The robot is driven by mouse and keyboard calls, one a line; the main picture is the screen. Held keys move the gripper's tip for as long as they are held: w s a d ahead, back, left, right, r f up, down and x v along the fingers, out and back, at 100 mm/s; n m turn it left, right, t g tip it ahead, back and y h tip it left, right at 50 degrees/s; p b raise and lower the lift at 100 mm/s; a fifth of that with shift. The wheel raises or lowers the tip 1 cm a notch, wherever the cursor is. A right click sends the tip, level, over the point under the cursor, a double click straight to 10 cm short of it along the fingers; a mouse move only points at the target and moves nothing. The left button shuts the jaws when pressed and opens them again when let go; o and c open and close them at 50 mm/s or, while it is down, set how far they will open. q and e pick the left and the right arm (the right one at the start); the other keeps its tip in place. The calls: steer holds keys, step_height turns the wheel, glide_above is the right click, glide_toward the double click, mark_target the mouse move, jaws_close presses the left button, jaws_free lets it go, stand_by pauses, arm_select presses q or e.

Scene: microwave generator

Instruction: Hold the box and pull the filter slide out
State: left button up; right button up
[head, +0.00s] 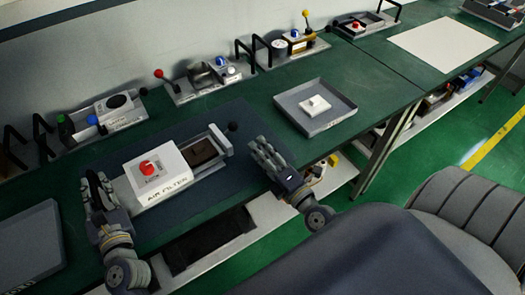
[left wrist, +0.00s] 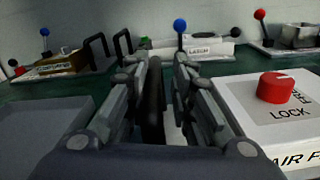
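The white air filter box (head: 168,185) sits on a dark mat, with a red knob (head: 149,168) on top. The left wrist view shows the knob (left wrist: 276,87) beside the words LOCK and, partly hidden, FREE. The filter slide (head: 200,151), with a dark brown insert, lies in the box's right part; a pale end piece and a black ball knob are at its right end. My left gripper (head: 98,187) is open at the box's left side, its fingers either side of a dark upright bar (left wrist: 153,115); contact is unclear. My right gripper (head: 266,156) looks open and empty, right of the slide.
A grey tray (head: 316,122) with a white block stands right of my right gripper. Several small fixtures with levers and black handles line the back wall. A dark grey panel (head: 28,248) lies at the far left. Bare table lies between mat and tray.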

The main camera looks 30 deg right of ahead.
arm_select(q)
steer(key=shift+a+f, duration=0.15)
steer(key=shift+f, duration=0.25)
arm_select(e)
steer(key=shift+f, duration=0.1)
arm_select(q)
steer(key=shift+w+a+r, duration=0.1)
steer(key=shift+w+a, duration=0.05)
arm_select(e)
steer(key=shift+w+a, duration=0.1)
steer(key=shift+w, duration=0.05)
arm_select(q)
steer(key=s, duration=1.2)
steer(key=shift+d, duration=0.35)
